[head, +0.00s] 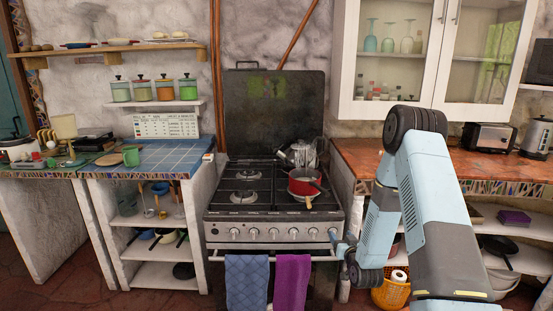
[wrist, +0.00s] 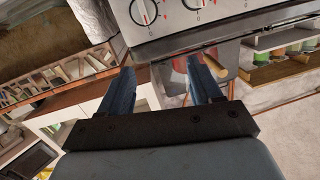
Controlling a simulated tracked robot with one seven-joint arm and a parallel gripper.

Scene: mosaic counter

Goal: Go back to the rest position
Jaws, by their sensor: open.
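My gripper (head: 338,243) is low in front of the stove's right front corner in the head view, at the end of my bent arm. In the wrist view my gripper (wrist: 162,66) shows its two blue fingers spread apart with nothing held between them. The stove (head: 272,236) is close to the fingertips, and its front panel with knobs also shows at the top of the wrist view (wrist: 172,22). Whether a finger touches the stove, I cannot tell.
A red pot (head: 304,181) and a metal kettle (head: 299,153) stand on the stove. A blue towel (head: 246,282) and a purple towel (head: 292,281) hang at its front. A reddish counter (head: 364,157) is at the right, with an orange basket (head: 391,295) below.

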